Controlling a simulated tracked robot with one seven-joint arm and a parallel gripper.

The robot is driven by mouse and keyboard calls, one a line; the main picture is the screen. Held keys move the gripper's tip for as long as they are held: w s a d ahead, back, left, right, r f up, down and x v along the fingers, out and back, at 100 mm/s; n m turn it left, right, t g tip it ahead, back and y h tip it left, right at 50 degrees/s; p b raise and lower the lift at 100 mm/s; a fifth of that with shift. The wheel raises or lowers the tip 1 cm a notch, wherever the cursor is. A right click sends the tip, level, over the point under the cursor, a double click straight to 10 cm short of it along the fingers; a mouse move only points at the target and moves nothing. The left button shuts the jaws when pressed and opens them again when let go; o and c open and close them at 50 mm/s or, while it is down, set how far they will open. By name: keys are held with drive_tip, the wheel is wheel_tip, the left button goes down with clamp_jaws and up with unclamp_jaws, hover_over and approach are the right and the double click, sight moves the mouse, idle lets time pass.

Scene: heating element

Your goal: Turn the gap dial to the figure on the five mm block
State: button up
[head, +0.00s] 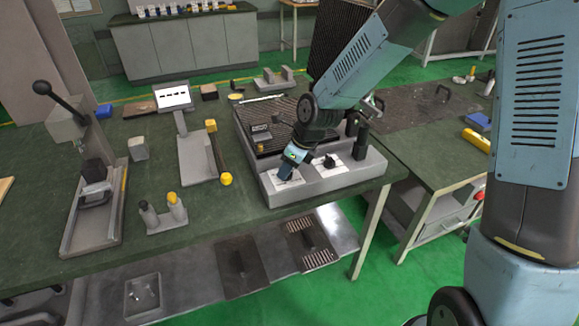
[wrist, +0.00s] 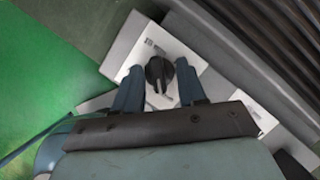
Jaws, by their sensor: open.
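A black round dial (wrist: 159,72) with a pale pointer line sits on a white printed plate (wrist: 190,62) in the wrist view. My gripper (wrist: 160,66) is open, with one blue finger on each side of the dial and a gap showing between dial and fingers. In the head view my gripper (head: 287,172) is low over the left plate of the grey heating unit (head: 318,184) and hides the dial there. A second black dial (head: 330,162) stands on the right plate. The printed figures are too small to read. I cannot tell which object is the five mm block.
A dark ribbed bed (head: 262,112) lies behind the plates. A small dark block with a label (head: 261,133) stands left of my gripper. A yellow-ended bar (head: 225,179), a small display (head: 173,97) and a lever press (head: 92,180) stand further left on the green bench.

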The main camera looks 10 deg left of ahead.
drive_tip(key=c, duration=0.7)
clamp_jaws()
drive_tip(key=shift+d, duration=0.15)
